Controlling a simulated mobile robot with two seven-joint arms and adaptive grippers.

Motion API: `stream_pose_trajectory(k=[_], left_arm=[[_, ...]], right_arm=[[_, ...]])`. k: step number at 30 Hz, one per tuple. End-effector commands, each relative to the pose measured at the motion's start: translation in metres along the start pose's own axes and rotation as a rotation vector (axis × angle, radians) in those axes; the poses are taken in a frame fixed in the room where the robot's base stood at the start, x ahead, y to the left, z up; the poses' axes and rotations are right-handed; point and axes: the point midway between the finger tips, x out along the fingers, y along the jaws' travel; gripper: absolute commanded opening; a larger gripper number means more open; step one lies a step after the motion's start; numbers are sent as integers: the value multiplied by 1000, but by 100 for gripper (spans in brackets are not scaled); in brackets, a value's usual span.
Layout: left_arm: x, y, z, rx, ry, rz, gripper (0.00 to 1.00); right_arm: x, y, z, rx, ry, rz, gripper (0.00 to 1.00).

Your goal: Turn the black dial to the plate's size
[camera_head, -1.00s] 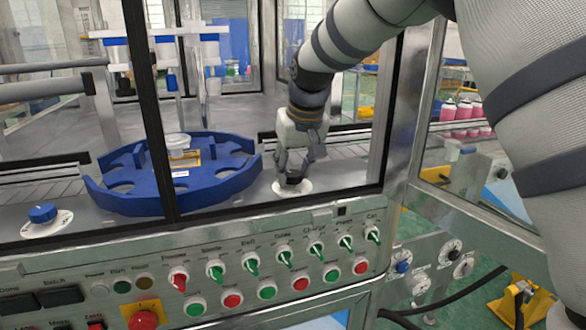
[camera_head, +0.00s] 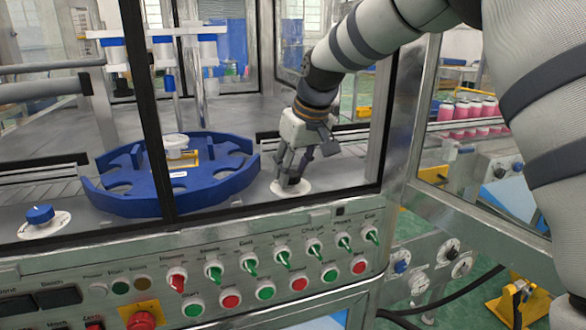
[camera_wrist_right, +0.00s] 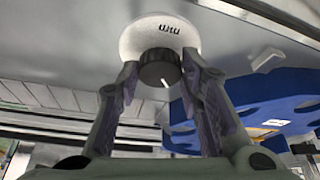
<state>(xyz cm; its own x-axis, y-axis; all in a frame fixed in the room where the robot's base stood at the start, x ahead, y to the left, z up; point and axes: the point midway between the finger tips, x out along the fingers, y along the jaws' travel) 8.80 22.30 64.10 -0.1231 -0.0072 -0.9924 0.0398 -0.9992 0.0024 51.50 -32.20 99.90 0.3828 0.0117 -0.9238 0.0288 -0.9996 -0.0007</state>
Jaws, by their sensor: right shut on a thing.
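The black dial (camera_wrist_right: 160,68) sits on a round white scale disc (camera_wrist_right: 160,36) with small "mm" print, on the grey machine deck. A white pointer line shows on the dial's side. My right gripper (camera_wrist_right: 159,76) has one finger on each side of the dial and is shut on it. In the head view my right gripper (camera_head: 293,178) reaches down over the white disc (camera_head: 277,189), and its fingers mostly hide the dial. No size figures are readable. My left gripper is not in view.
A blue star wheel (camera_head: 220,190) with a white cup-like part (camera_head: 176,142) stands left of the gripper. A blue knob (camera_head: 40,214) sits at the far left. Dark window posts and the switch panel (camera_head: 320,255) border the deck in front.

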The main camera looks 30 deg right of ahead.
Motion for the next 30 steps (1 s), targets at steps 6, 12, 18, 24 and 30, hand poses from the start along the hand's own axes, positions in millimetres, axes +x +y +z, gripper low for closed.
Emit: stream_pose_trajectory(k=[6, 12, 18, 24, 30], left_arm=[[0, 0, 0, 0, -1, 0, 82], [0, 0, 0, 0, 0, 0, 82], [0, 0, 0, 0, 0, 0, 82], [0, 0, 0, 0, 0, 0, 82], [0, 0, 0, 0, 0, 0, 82]], right_arm=[[1, 0, 0, -2, -2, 1, 54], [-1, 0, 0, -1, 0, 1, 54], [-40, 0, -2, -2, 6, 2, 54], [-92, 0, 0, -1, 3, 1, 54], [-117, 0, 0, -1, 0, 1, 54]])
